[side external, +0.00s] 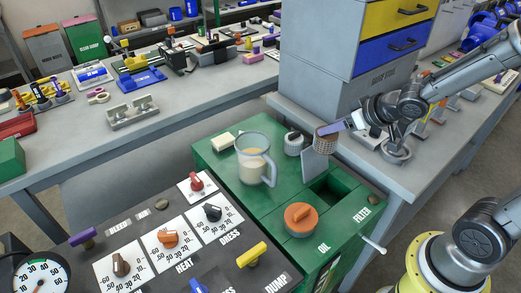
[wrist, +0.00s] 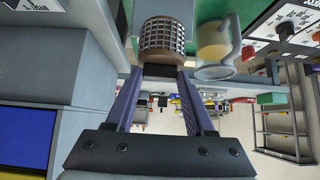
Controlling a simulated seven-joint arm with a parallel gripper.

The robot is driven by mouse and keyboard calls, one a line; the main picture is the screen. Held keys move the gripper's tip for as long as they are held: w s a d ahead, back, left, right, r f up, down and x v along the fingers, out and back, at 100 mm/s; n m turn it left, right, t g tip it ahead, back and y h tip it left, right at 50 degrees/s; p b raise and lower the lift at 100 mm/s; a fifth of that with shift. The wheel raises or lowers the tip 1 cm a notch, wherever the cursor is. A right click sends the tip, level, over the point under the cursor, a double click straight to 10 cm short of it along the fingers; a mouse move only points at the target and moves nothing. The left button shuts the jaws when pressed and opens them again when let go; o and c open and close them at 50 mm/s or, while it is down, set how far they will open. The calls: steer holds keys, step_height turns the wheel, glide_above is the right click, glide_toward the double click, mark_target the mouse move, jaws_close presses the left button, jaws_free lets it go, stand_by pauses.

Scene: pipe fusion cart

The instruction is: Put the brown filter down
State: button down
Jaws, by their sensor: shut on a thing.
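The brown filter (side external: 323,143) is a short mesh cylinder. It is held above the back of the green cart (side external: 217,160), near an upright grey plate (side external: 315,166). In the wrist view the filter (wrist: 163,38) sits at the tips of the two purple fingers. My gripper (side external: 338,127) reaches in from the right and is shut on the filter. It also shows in the wrist view (wrist: 161,72). A dark rectangular opening (side external: 328,192) lies in the cart top in front of the plate, beside the FILTER label.
A clear jug (side external: 253,160) of tan liquid stands left of the filter. An orange cap (side external: 298,217) sits by the OIL label. The drawer cabinet (side external: 370,50) rises close behind my gripper. The knob panel (side external: 155,250) lies front left.

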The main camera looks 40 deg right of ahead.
steer(key=w+d+f, duration=0.1)
steer(key=w+f, duration=0.1)
steer(key=w, duration=0.9)
steer(key=w+d+f, duration=0.1)
steer(key=w, duration=1)
steer(key=shift+w+d+f, duration=0.1)
steer(key=shift+w+f, duration=0.7)
steer(key=shift+f, duration=0.7)
steer(key=shift+w+f, duration=0.85)
steer(key=shift+f, duration=0.6)
steer(key=shift+w+d+f, duration=0.1)
steer(key=shift+w+f, duration=0.7)
steer(key=shift+f, duration=0.7)
steer(key=shift+f, duration=0.15)
steer(key=shift+c, duration=1.3)
jaws_free()
